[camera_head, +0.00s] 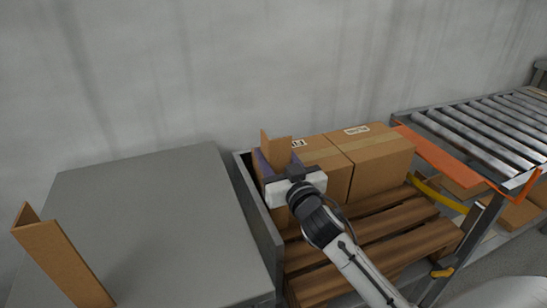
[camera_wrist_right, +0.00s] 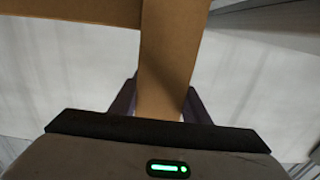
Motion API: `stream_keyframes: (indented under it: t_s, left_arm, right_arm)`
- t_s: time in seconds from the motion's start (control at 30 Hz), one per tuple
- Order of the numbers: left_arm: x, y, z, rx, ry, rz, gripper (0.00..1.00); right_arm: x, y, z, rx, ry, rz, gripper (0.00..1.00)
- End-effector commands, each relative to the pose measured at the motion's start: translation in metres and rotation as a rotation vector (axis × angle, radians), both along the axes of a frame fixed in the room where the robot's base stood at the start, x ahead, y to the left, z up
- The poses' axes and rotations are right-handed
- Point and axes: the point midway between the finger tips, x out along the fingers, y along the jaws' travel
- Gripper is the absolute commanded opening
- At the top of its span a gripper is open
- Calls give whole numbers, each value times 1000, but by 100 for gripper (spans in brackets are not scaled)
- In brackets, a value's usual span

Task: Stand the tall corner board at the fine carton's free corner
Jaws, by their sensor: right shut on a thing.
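My right gripper (camera_head: 279,166) is shut on a brown, L-shaped corner board (camera_head: 276,148), held upright at the left end of the cartons. The board's top rises above the gripper; its lower part is hidden behind the gripper. In the right wrist view the board (camera_wrist_right: 165,65) runs between the dark fingers. The near carton (camera_head: 328,164) is partly covered by my gripper and arm; a second carton (camera_head: 383,158) stands against it on the right. I cannot tell whether the board touches the near carton, or which carton is the fine one. My left gripper is out of view.
Another corner board (camera_head: 62,262) stands tilted in the picture at the grey table (camera_head: 150,215) on the left. The cartons stand on a wooden pallet (camera_head: 405,232), bounded left by a grey panel (camera_head: 256,215). A roller conveyor (camera_head: 490,125) with an orange edge lies right.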

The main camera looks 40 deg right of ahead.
Motion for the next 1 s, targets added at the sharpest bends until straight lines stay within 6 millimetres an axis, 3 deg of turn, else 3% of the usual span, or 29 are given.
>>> stream_keyframes:
  t_s: [0.23,0.27,0.37,0.73,0.87,1.0]
  left_arm:
    - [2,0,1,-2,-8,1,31]
    - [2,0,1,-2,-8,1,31]
    - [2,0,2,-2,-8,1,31]
    - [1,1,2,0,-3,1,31]
    - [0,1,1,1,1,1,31]
    - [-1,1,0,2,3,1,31]
  right_arm:
    - [0,0,-3,1,0,-1,9]
    - [0,0,-3,0,1,-1,44]
    - [0,0,-2,0,1,-1,61]
    - [-1,0,2,-1,1,0,61]
    - [-19,4,-1,2,4,0,61]
    - [-48,12,-1,3,5,0,61]
